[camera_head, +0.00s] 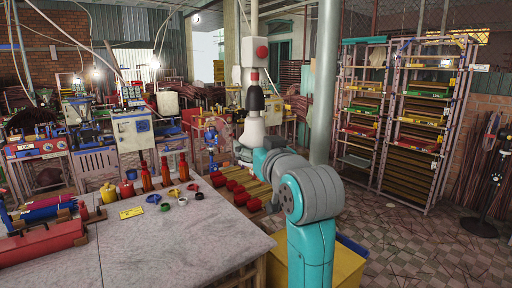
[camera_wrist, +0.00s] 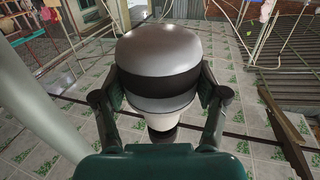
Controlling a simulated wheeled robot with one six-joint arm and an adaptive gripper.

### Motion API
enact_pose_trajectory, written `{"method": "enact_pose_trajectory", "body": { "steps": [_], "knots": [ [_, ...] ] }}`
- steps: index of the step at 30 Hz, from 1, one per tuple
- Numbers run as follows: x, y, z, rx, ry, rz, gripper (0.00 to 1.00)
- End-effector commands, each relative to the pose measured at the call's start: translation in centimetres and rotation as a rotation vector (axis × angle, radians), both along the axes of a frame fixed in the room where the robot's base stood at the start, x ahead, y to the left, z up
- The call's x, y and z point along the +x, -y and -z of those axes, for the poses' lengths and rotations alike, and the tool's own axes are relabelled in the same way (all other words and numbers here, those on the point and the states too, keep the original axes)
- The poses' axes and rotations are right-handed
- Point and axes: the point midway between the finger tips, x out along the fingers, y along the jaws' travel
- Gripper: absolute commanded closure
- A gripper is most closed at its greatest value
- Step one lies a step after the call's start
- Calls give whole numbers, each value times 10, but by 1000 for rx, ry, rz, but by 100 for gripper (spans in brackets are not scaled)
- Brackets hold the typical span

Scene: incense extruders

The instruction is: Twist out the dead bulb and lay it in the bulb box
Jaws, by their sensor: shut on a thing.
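In the wrist view my gripper (camera_wrist: 161,88) has one dark finger on each side of a rounded thing and is shut on it. I take this thing for the dead bulb (camera_wrist: 158,52): it is unlit, with a grey dome, a black band and a pale neck. A dark round part shows below the neck. The tiled floor shows behind it. In the head view my teal and grey arm reaches forward beyond the table's right edge; the jaws and bulb are not clear there. I cannot pick out the bulb box for certain.
A pale table (camera_head: 175,245) at left carries red bottles (camera_head: 165,172), small coloured rings and a red tool (camera_head: 42,240). A grey post (camera_head: 325,80) stands close right of my arm. A yellow box (camera_head: 347,270) is at lower centre. Tall racks (camera_head: 425,120) stand right; floor before them is open.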

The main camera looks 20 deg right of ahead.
Motion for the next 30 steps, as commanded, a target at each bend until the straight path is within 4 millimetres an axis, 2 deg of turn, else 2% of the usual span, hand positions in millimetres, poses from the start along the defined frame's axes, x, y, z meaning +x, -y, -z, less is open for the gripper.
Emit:
{"method": "enact_pose_trajectory", "body": {
  "steps": [30],
  "knots": [
    [0,-1,0,0,0,171,56]
  ]
}}
